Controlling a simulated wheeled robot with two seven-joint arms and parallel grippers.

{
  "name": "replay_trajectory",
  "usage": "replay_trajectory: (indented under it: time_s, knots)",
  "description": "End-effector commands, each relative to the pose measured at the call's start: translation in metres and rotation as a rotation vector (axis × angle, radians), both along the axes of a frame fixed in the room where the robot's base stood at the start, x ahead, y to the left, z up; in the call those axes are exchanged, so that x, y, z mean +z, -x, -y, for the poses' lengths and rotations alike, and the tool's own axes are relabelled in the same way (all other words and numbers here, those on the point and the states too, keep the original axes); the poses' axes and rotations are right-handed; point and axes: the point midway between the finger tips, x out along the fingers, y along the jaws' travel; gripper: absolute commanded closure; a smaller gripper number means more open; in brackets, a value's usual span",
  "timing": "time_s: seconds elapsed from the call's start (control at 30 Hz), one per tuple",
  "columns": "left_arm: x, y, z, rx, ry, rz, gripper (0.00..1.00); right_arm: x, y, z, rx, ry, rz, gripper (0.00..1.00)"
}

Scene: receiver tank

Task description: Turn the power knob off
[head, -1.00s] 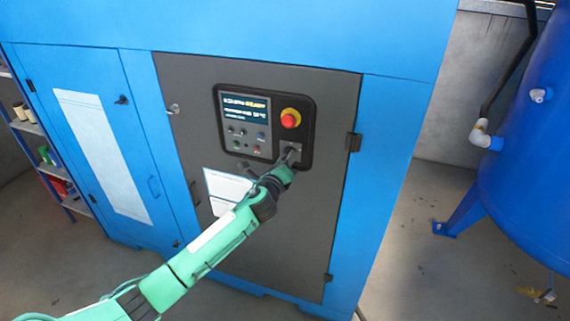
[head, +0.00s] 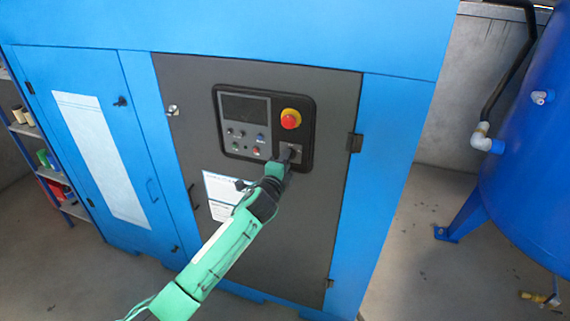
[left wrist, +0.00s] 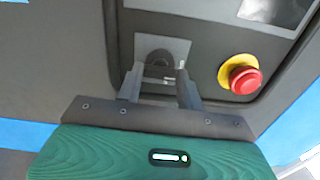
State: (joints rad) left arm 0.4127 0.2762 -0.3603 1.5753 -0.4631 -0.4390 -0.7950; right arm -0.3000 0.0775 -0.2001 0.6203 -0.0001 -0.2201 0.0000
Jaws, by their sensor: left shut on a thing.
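The power knob (left wrist: 160,60) is a dark round knob on a light grey plate, below and beside the red emergency stop button. In the left wrist view my left gripper (left wrist: 160,82) has its two fingers on either side of the knob and is shut on it. In the head view my left gripper (head: 288,155) reaches the lower right of the control panel (head: 222,105) and hides most of the knob. The panel's display (head: 246,107) is dark. My right gripper does not show.
The red emergency stop button (head: 290,119) on its yellow base sits just above the gripper; it also shows in the left wrist view (left wrist: 245,80). A row of small buttons (head: 256,152) lies to the left. A blue tank (head: 530,190) stands at the right.

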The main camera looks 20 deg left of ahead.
Motion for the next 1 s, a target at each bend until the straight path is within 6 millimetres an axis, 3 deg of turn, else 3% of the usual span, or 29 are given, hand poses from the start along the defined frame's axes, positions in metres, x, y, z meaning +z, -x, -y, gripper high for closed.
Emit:
replay_trajectory:
  time_s: [0.67, 0.7, 0.77, 1.0]
  knots:
    - [-0.0012, 0.0002, -0.0001, 0.000, 0.058, -0.004, 0.86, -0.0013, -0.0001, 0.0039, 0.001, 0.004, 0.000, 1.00]
    - [-0.0012, 0.0002, -0.0001, 0.000, 0.058, -0.004, 0.55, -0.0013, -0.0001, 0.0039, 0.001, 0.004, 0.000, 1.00]
    - [-0.0011, 0.0002, -0.0001, 0.000, 0.058, -0.004, 0.43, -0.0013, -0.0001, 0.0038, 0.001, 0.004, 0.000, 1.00]
    - [-0.0005, 0.0001, 0.0000, 0.000, 0.057, -0.003, 0.41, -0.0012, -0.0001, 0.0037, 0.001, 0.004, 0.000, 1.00]
